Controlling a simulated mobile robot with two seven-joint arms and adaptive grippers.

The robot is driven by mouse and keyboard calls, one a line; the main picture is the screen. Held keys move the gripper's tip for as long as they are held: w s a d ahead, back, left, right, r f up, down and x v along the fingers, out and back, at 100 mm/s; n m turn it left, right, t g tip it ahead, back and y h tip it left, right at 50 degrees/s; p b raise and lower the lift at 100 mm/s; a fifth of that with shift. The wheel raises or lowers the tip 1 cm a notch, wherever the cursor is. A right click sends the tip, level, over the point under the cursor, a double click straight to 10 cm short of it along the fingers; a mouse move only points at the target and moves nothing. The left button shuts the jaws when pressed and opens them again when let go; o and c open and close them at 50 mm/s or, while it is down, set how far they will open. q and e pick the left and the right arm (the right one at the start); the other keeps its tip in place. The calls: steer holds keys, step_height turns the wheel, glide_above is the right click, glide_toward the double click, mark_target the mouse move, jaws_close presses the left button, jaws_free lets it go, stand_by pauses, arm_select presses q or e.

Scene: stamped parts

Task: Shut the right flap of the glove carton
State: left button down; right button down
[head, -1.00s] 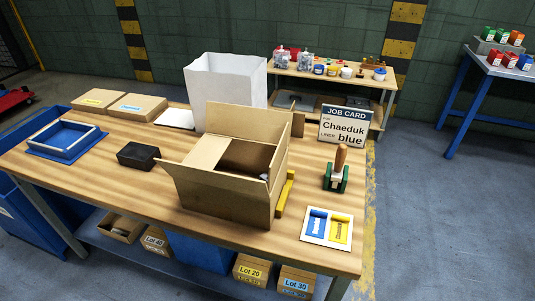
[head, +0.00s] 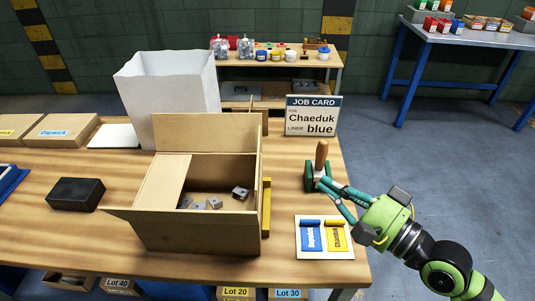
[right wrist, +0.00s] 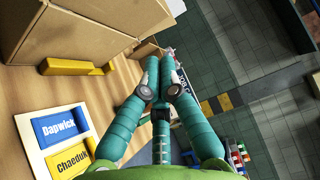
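The glove carton (head: 195,232) stands open on the bench. Its back flap (head: 205,133) stands upright, and a tan panel (head: 159,180) covers the left part of the opening. Its right flap (head: 260,165) appears upright, seen almost edge-on. Grey metal parts (head: 214,203) lie inside. My right gripper (head: 325,184) is right of the carton and apart from it. In the right wrist view its fingertips (right wrist: 161,82) are close together with nothing visible between them. The carton's side (right wrist: 75,25) shows at upper left there. My left gripper is out of view.
A yellow bar (head: 266,207) lies along the carton's right side. A wooden-handled green tool (head: 320,158) stands near my right fingertips. A label card (head: 324,248), job card (head: 312,116), white bag (head: 170,95) and black block (head: 76,194) are also on the bench.

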steer(key=s+a+p+x, duration=0.2)
steer(key=p+x, duration=0.1)
steer(key=x, duration=0.8)
steer(key=shift+w+a, duration=0.15)
steer(key=shift+a, duration=0.05)
